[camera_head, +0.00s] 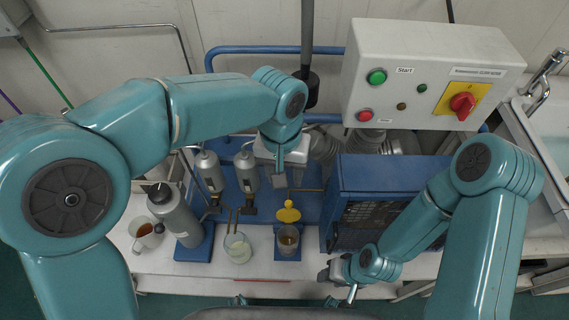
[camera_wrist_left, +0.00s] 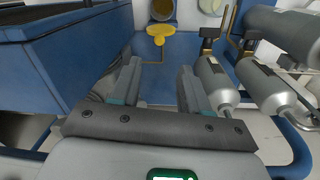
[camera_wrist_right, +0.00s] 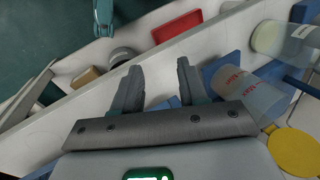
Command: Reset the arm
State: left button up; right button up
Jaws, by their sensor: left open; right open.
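My left arm reaches in from the left in the head view, and its gripper (camera_head: 279,165) hangs over the blue panel base beside the grey cylinders. In the left wrist view my left gripper (camera_wrist_left: 158,85) is open and empty, with a yellow knob (camera_wrist_left: 160,32) beyond its fingers. My right arm comes in from the right, and its gripper (camera_head: 340,281) is low near the front edge of the white bench. In the right wrist view my right gripper (camera_wrist_right: 160,85) is open and empty. The yellow knob also shows in the head view (camera_head: 288,212).
A grey control box (camera_head: 430,75) with buttons and a red switch is at the back. A blue caged unit (camera_head: 385,180) stands right of centre. Cups (camera_head: 288,240), a beaker (camera_head: 238,247), a grey bottle (camera_head: 177,215) and a mug (camera_head: 146,232) stand along the front.

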pick_arm(q)
jog(key=shift+r, duration=1)
jog(key=shift+s, duration=0.1)
